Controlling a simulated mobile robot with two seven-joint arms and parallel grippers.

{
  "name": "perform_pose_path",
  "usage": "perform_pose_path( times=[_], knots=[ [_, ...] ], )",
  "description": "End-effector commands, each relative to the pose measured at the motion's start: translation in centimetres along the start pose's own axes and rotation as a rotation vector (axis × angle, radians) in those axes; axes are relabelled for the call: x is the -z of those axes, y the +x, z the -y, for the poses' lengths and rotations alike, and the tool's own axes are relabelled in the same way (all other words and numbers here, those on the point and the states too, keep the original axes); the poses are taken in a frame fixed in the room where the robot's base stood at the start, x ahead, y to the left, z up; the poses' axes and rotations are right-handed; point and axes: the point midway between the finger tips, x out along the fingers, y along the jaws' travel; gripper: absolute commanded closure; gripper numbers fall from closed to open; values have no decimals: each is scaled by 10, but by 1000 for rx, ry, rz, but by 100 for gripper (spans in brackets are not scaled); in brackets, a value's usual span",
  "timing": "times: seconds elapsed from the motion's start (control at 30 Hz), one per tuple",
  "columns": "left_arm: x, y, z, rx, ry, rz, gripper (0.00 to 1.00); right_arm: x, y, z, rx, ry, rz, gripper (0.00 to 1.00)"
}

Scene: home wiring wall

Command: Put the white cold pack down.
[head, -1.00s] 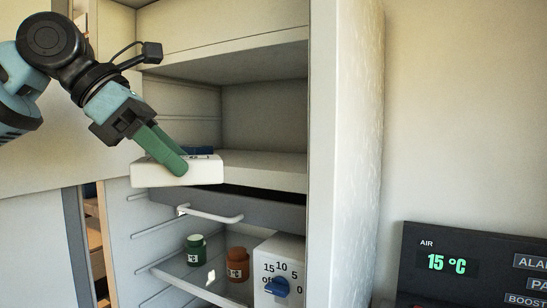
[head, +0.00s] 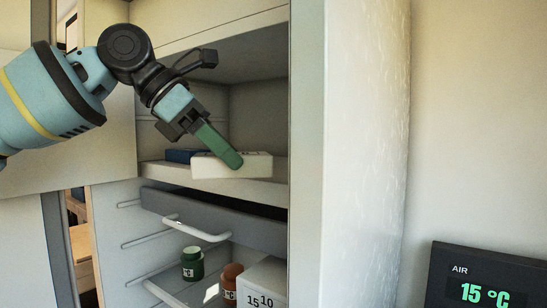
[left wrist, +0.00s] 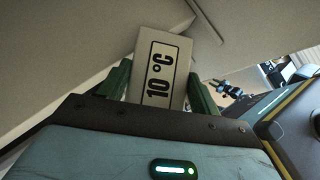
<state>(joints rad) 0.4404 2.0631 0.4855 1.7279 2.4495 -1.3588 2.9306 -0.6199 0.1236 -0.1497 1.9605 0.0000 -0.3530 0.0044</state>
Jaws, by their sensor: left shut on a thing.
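The white cold pack (head: 210,169) is a flat white block at the upper compartment of the open cabinet. In the left wrist view the white cold pack (left wrist: 180,62) shows a "10 °C" label. My left gripper (head: 231,160) has its green fingers shut on the pack. In the left wrist view the gripper's fingers (left wrist: 161,88) stand on both sides of it. The pack is over the shelf (head: 262,191) of that compartment; I cannot tell whether its underside touches. My right gripper is not in view.
A dark blue pack (head: 178,155) lies on the shelf just left of the white one. The cabinet's side wall (head: 305,130) bounds the right.

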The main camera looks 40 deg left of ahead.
Motion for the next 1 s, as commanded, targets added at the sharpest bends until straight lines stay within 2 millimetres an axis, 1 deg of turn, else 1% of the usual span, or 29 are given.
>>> perform_pose_path(
  times=[0.03,0.3,0.43,0.6,0.87,1.0],
  knots=[
    [-5,9,-9,1,-4,-7,71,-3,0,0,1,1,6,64],
    [-33,35,-48,0,-2,-3,71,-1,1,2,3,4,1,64],
    [-44,45,-63,0,-2,-2,71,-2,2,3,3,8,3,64],
    [-52,51,-73,0,1,2,71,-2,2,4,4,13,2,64],
    [-55,53,-76,0,1,1,71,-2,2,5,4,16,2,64],
    [-62,61,-87,-1,0,0,71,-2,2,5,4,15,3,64]
  ],
)
